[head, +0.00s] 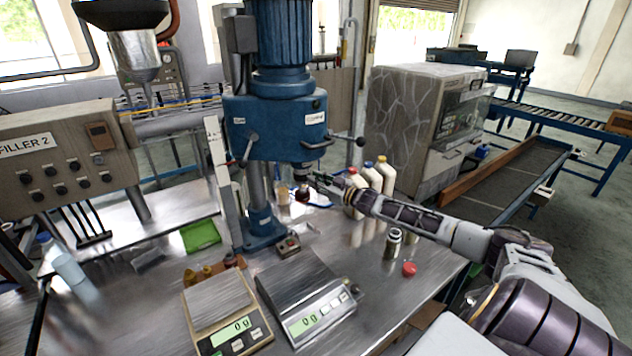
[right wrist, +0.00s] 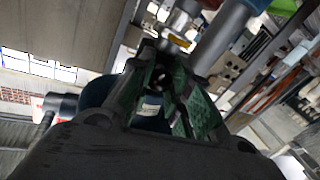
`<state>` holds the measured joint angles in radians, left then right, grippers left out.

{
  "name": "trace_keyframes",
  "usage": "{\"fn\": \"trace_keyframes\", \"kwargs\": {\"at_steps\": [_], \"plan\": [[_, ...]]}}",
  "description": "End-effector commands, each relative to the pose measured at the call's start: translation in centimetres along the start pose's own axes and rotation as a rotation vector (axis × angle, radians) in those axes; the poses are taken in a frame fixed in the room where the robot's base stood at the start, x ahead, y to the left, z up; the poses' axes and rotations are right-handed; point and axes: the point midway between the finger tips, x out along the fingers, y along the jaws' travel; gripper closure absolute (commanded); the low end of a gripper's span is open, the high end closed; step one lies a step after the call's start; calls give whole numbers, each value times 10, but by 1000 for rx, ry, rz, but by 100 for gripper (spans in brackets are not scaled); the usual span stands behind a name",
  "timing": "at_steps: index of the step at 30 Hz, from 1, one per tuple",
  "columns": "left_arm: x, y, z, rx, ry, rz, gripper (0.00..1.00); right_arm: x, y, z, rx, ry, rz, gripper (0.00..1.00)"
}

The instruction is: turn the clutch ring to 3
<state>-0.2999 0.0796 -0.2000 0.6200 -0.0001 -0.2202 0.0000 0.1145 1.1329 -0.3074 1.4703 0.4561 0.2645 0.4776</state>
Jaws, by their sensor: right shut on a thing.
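The blue capping machine (head: 275,120) stands in the middle of the head view, with its spindle hanging below the blue head. The clutch ring (head: 301,171) is on the lower part of that spindle, small and partly hidden. My right gripper (head: 317,184) reaches in from the right and is shut on the clutch ring. In the right wrist view the green-padded fingers of my right gripper (right wrist: 164,75) close around a dark round part. The number set on the ring cannot be read. My left gripper is not in view.
White bottles (head: 372,178) stand behind my right forearm. A small dark bottle (head: 393,243) and a red cap (head: 409,269) are in front of it. Two scales (head: 228,312) (head: 318,318) take up the front of the steel table. A green pad (head: 201,236) lies to the left.

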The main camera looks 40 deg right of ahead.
Motion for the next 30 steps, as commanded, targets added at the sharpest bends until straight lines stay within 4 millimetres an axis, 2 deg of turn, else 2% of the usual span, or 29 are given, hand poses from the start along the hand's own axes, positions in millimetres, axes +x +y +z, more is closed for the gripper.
{"fn": "trace_keyframes", "kwargs": {"at_steps": [1,2,7,20,30], "plan": [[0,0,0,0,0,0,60,0,1,-1,-1,2,1,100],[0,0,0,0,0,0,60,0,1,-1,-1,2,1,80],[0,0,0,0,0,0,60,0,1,-1,-1,1,1,58],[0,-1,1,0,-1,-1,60,0,0,0,0,0,0,57],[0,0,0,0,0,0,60,-9,0,1,0,-1,1,57]]}}
